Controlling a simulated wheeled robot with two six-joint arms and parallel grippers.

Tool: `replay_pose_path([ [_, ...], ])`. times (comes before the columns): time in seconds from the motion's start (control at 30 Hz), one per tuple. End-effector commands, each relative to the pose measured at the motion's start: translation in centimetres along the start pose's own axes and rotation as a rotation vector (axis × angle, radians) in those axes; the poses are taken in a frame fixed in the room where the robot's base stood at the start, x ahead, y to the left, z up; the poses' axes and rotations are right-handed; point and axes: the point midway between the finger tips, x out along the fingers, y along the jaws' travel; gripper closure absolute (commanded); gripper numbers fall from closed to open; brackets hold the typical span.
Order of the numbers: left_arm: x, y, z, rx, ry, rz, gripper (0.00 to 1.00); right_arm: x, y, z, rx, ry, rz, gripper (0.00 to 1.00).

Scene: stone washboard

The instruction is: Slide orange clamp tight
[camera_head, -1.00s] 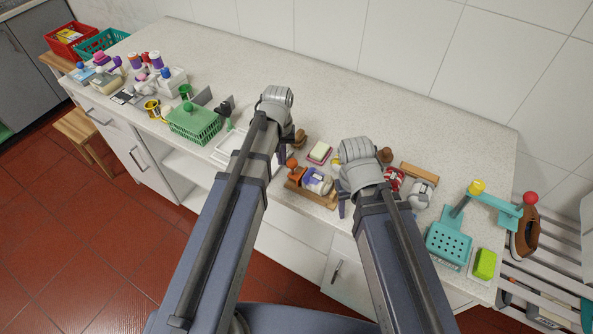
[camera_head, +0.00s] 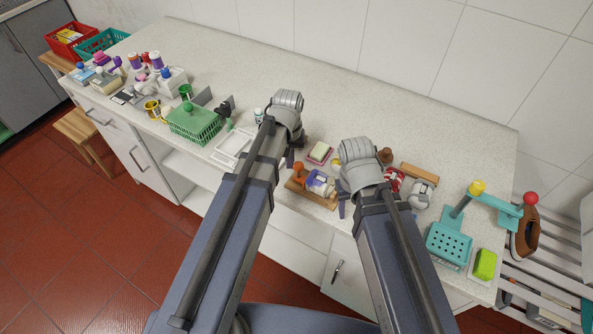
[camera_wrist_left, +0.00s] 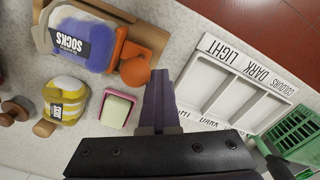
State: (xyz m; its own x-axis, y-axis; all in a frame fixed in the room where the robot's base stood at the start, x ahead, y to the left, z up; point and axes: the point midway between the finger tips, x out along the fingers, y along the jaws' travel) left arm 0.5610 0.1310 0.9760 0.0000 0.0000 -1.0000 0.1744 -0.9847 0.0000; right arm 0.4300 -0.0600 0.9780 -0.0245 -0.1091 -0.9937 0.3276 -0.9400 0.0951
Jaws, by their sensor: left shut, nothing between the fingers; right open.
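The orange clamp (camera_head: 298,168) stands on a wooden board (camera_head: 326,202), beside a blue and white bundle (camera_head: 320,183). In the left wrist view the clamp (camera_wrist_left: 126,49) shows its round orange knob (camera_wrist_left: 134,71) close to the fingertips, and the bundle (camera_wrist_left: 84,40) has a SOCKS label. My left gripper (camera_wrist_left: 159,76) is shut and empty, just beside the knob; I cannot tell whether it touches. In the head view my left gripper (camera_head: 289,158) is partly hidden by its own wrist. My right gripper (camera_head: 342,207) is open near the board's right end.
A pink soap dish (camera_wrist_left: 116,108) and a yellow striped bundle (camera_wrist_left: 66,98) lie near the board. A white sorting tray (camera_wrist_left: 236,86) lies on the clamp's other side. A green basket (camera_head: 194,124) stands further left.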

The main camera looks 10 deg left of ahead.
Motion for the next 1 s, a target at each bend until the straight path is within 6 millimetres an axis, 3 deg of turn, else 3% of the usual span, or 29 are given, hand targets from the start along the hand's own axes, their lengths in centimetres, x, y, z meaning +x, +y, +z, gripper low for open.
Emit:
replay_pose_path([
  [0.43, -0.6, 0.0, 0.1, 0.0, -0.002, 0.001, 1.0, -0.6, 0.1, 0.0, 0.001, 0.0, 0.0, 0.5],
  [1.0, -5.8, -1.2, -0.7, -0.001, 0.0, 0.0, 1.0, -5.8, 0.6, 0.3, 0.0, 0.0, 0.0, 0.5],
])
